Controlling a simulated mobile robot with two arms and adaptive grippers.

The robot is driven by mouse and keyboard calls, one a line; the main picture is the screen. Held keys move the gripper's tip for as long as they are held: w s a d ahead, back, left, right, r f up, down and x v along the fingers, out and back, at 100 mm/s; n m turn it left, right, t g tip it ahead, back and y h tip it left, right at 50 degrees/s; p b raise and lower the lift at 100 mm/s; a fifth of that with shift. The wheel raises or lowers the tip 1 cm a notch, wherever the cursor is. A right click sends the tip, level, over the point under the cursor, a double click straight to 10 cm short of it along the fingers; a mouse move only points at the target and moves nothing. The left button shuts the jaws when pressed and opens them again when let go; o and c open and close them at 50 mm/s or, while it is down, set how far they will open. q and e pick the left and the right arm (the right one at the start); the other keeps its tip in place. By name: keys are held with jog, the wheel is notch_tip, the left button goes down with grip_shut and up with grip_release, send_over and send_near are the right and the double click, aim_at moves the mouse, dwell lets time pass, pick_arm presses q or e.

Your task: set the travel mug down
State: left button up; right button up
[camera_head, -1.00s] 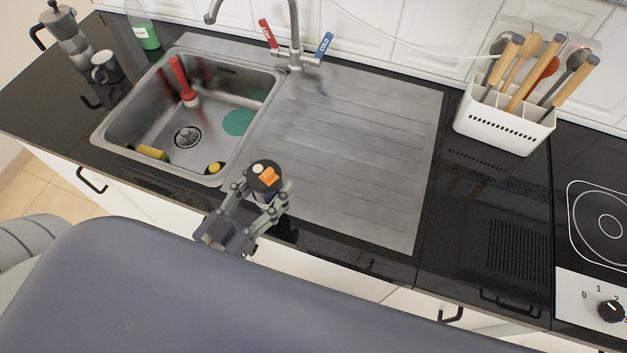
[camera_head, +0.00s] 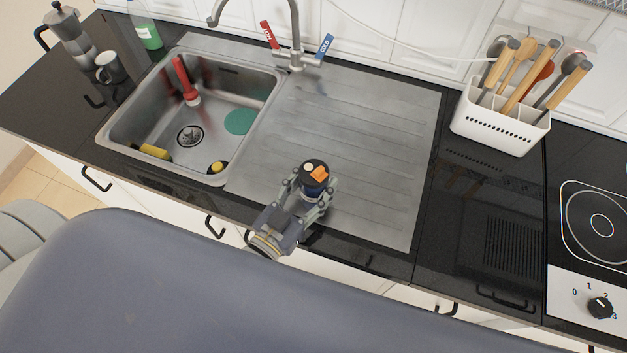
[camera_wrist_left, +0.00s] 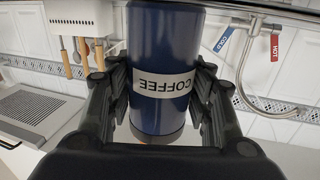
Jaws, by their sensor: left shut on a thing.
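The travel mug (camera_head: 314,173) is dark blue with a black lid and an orange tab on top. My left gripper (camera_head: 311,192) is shut around it, over the front part of the steel draining board (camera_head: 365,150). In the left wrist view the mug (camera_wrist_left: 163,60) stands between both fingers of the gripper (camera_wrist_left: 163,100), with a "COFFEE" label that reads upside down there. I cannot tell whether its base touches the board. My right gripper is not in view.
The sink (camera_head: 118,125) lies left of the board, with a red-handled item (camera_head: 184,75) and a yellow sponge (camera_head: 155,151) in it. A tap (camera_head: 295,35) stands behind. A white utensil holder (camera_head: 497,125) and hob (camera_head: 602,225) are at right. The board is otherwise clear.

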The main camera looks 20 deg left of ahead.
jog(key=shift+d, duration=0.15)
pick_arm(q)
jog(key=shift+f, duration=0.1)
jog(key=o, duration=1)
jog(key=shift+o, duration=0.8)
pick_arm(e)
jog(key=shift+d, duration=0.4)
